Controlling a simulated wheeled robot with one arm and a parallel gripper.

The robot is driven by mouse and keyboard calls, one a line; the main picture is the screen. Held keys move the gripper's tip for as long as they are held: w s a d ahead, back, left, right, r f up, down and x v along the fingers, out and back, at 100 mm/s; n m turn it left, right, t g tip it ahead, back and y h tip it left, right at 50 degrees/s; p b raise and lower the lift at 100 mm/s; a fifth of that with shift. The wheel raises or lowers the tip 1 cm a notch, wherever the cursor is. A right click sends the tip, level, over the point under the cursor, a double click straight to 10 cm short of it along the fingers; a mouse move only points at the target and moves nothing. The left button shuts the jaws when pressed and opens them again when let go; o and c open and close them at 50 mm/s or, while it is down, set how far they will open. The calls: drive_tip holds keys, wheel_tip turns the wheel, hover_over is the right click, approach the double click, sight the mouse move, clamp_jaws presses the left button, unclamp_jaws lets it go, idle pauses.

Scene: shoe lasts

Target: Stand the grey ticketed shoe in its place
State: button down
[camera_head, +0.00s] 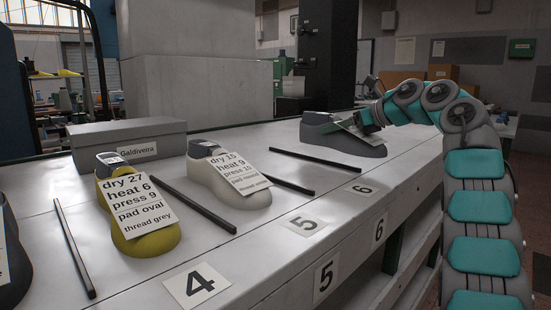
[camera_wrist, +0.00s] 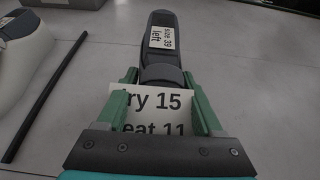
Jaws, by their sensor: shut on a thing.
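The dark grey shoe (camera_head: 345,146) is on or just above the bench top, past the far divider bar of bay 6; I cannot tell whether its sole touches. It looks level, sole down. My gripper (camera_head: 370,118) is shut on it from above and to the right. In the wrist view my green fingers (camera_wrist: 158,82) grip either side of the shoe (camera_wrist: 160,38), which bears a "size 39 left" label. Its white ticket (camera_wrist: 150,108) reads "dry 15", "heat 11", lower lines hidden. The "6" card (camera_head: 361,188) marks a bare strip between two divider bars.
A yellow shoe (camera_head: 150,240) stands behind the "4" card (camera_head: 197,284), and a beige ticketed shoe (camera_head: 222,185) behind the "5" card (camera_head: 303,223). Dark divider bars (camera_head: 315,159) separate the bays. A grey "Galdiveira" box (camera_head: 110,140) sits at the back left.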

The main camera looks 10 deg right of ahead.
drive_tip(key=a+b, duration=0.1)
drive_tip(key=a, duration=0.3)
drive_tip(key=a+f+b, duration=0.1)
drive_tip(key=a, duration=0.4)
drive_tip(key=w+a+b, duration=0.1)
drive_tip(key=a, duration=0.4)
drive_tip(key=shift+a+f, duration=0.1)
drive_tip(key=shift+f, duration=0.1)
drive_tip(key=f+b, duration=0.3)
drive_tip(key=shift+a+f, duration=0.25)
drive_tip(key=shift+f, duration=0.15)
drive_tip(key=shift+c, duration=0.2)
unclamp_jaws()
drive_tip(key=shift+d, duration=0.1)
drive_tip(key=b+v, duration=0.1)
drive_tip(key=v, duration=1.1)
drive_tip(key=shift+b, duration=0.35)
